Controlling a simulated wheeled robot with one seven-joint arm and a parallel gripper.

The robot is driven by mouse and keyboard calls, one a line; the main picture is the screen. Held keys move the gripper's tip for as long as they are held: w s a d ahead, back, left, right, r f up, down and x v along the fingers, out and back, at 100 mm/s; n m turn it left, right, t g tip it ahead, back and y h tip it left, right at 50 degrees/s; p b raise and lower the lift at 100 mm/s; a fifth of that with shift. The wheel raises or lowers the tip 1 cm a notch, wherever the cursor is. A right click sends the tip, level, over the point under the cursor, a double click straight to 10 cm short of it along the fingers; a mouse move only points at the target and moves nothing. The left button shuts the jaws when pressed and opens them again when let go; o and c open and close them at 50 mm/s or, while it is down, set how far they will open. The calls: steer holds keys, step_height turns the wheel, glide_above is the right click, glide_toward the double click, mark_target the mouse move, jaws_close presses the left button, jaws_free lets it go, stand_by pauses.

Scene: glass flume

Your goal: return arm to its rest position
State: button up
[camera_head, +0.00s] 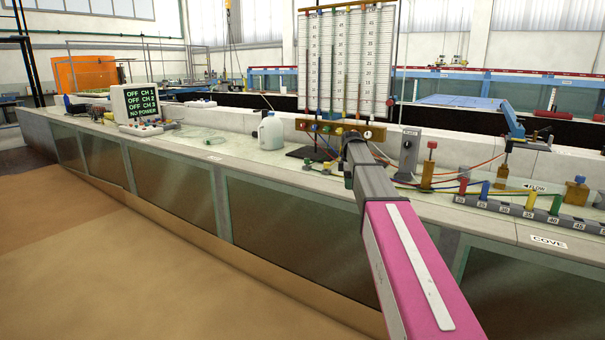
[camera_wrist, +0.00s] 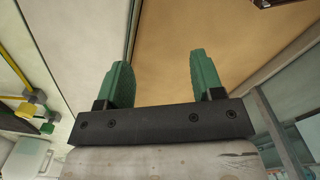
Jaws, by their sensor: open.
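My arm, with a pink and grey link, reaches up from the lower right in the head view over the front of the flume's bench (camera_head: 290,170). Its far end is near the middle of the bench, and the fingers cannot be made out there. In the wrist view my gripper (camera_wrist: 162,82) shows two green fingers set well apart. It is open and nothing is between the fingers. Behind them is a tan surface and a pale one.
A monitor (camera_head: 136,102) reading "NO POWER", a white jug (camera_head: 271,131), a manometer board (camera_head: 345,60) and a numbered rack with coloured plugs (camera_head: 530,208) stand along the bench. Tubes and cables run near the arm. The tan floor (camera_head: 130,260) at front left is clear.

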steer(key=s+f+m, duration=0.8)
steer(key=s+f, duration=0.6)
steer(key=s, duration=0.3)
steer(key=s+f+m, duration=0.8)
steer(key=s+f, duration=0.6)
steer(key=s, duration=0.3)
steer(key=shift+s+a+f+m, duration=0.2)
steer(key=shift+s+m, duration=0.1)
steer(key=shift+m, duration=0.1)
